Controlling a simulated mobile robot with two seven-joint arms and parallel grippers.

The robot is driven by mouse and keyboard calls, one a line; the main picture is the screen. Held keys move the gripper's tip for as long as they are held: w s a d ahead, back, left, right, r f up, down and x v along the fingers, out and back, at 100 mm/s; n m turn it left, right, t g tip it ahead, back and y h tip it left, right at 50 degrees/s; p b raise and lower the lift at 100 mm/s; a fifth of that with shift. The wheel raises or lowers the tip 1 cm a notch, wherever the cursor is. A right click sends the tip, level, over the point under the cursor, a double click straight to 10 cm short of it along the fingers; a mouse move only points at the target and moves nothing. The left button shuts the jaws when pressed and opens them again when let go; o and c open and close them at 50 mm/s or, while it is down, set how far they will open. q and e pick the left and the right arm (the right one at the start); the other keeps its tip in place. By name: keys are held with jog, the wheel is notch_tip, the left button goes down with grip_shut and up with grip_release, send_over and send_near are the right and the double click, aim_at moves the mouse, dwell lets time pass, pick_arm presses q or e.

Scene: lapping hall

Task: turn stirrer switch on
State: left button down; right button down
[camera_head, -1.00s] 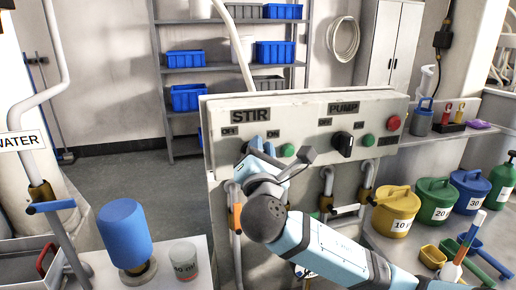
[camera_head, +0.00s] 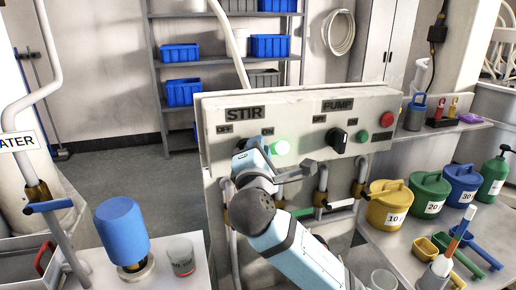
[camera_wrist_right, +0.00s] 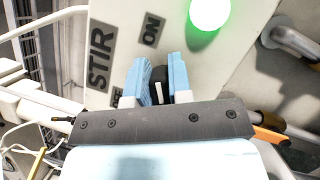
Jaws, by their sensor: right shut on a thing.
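The grey control panel (camera_head: 300,112) has a STIR side with OFF and ON labels. The stirrer switch, a black knob with a white mark (camera_wrist_right: 158,88), sits between the blue fingers of my right gripper (camera_wrist_right: 160,80) in the right wrist view. My right gripper (camera_head: 252,152) is shut on this knob at the panel; in the head view it hides the knob. The green lamp (camera_head: 280,147) beside it glows brightly, and it also shows in the right wrist view (camera_wrist_right: 210,10). My left gripper is not in view.
A black PUMP knob (camera_head: 337,140), another green lamp (camera_head: 363,136) and a red button (camera_head: 387,119) are to the right on the panel. Pipes (camera_head: 320,190) run below it.

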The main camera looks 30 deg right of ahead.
jog(key=c, duration=1)
grip_release()
jog(key=shift+c, duration=0.2)
jog(key=shift+s, duration=0.1)
jog(key=b+v, duration=0.1)
jog(key=v, duration=1.2)
jog(key=shift+s+a, duration=0.25)
jog(key=shift+a, duration=0.05)
jog(key=shift+f, duration=0.1)
